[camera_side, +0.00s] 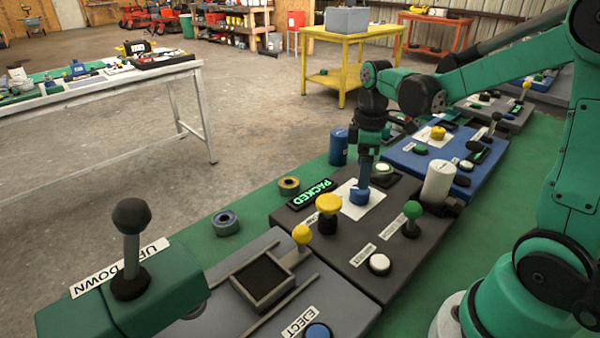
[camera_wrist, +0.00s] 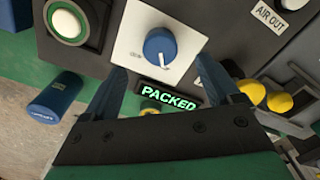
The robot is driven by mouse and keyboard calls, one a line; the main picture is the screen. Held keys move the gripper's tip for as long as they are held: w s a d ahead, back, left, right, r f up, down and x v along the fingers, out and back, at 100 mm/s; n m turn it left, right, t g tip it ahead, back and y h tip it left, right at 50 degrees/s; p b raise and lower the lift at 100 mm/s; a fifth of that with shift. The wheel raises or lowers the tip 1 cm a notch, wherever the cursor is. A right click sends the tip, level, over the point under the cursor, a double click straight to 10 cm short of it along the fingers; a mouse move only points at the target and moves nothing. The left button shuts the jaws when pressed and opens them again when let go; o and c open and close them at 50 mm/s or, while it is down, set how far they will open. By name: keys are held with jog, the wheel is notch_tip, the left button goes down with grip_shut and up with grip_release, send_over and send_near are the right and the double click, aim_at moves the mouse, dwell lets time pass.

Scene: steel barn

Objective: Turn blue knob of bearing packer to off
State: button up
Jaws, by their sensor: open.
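The blue knob (camera_side: 359,196) sits on a white plate on the dark grey bearing packer (camera_side: 335,245). In the wrist view the knob (camera_wrist: 160,46) is round, with a white mark at its lower edge, towards the display. My gripper (camera_side: 364,178) points down just above the knob in the side view. In the wrist view its two fingers (camera_wrist: 160,66) are apart, one to each side below the knob, with nothing between them. I cannot tell whether a finger touches the knob. The display (camera_wrist: 168,97) glows green and reads PACKED.
A yellow mushroom button (camera_side: 329,204), a green-knobbed lever (camera_side: 412,210) and a white button (camera_side: 379,263) stand on the same panel. A white cylinder (camera_side: 438,182) stands to the right. A blue can (camera_side: 338,146) stands behind. A blue panel (camera_side: 425,160) adjoins beyond.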

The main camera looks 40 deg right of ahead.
aim_at(360, 194)
jog(key=shift+f, duration=2.55)
grip_shut()
jog(key=shift+m, duration=0.3)
jog(key=m, duration=1.3)
jog(key=shift+m, duration=0.3)
